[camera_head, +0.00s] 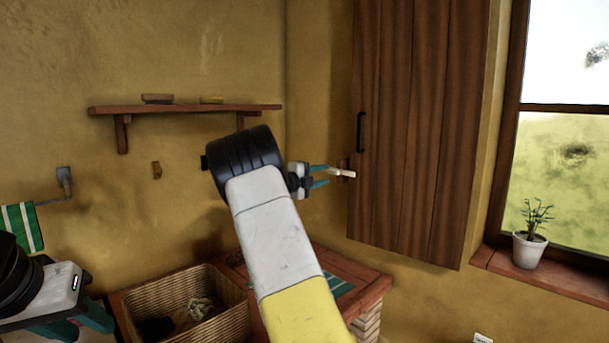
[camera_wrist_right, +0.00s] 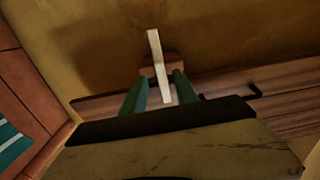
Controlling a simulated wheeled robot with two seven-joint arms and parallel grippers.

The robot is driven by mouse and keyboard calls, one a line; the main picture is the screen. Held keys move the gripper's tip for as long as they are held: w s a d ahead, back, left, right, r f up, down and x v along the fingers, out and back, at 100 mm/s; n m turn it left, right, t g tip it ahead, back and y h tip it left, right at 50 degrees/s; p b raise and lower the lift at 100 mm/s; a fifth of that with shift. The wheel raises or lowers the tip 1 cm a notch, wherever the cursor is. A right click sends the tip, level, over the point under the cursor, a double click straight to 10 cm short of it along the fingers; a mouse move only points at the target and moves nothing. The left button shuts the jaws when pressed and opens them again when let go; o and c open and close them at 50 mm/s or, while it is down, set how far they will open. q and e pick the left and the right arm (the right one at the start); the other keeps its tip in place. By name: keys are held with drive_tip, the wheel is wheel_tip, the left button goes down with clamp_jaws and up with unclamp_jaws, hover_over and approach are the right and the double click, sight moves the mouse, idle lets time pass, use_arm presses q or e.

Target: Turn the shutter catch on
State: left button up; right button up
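The shutter catch is a small pale lever (camera_head: 343,173) on a wooden block at the left edge of the closed brown shutter (camera_head: 415,130). In the right wrist view the pale lever (camera_wrist_right: 156,58) stands lengthwise, slightly tilted, in front of its wooden block. My right gripper (camera_head: 326,175) is at the catch, its teal fingers apart. In the wrist view the lever's near end lies between the fingertips (camera_wrist_right: 160,88), with gaps visible beside it. My left gripper (camera_head: 78,322) is low at the left, away from the catch, with its fingers apart and nothing seen between them.
A wicker basket (camera_head: 235,318) with cloths stands on the counter below my right arm. A wooden shelf (camera_head: 190,108) is on the back wall. A striped towel (camera_head: 22,226) hangs at left. A potted plant (camera_head: 530,248) stands on the window sill at right.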

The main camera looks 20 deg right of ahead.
drive_tip(key=v, duration=0.4)
idle(0.3)
drive_tip(key=s+f+m+g+y, duration=0.2)
drive_tip(key=s+f+m+y, duration=0.2)
drive_tip(key=s+m, duration=0.45)
drive_tip(key=s+f+m+g+y, duration=0.2)
drive_tip(key=s+f+m+y, duration=0.15)
drive_tip(key=s+m, duration=0.5)
drive_tip(key=s+a+m+t+y, duration=0.3)
drive_tip(key=s+a+m+y, duration=0.8)
drive_tip(key=s+a+m, duration=1.2)
drive_tip(key=shift+s+a+r, duration=0.4)
drive_tip(key=shift+s, duration=0.5)
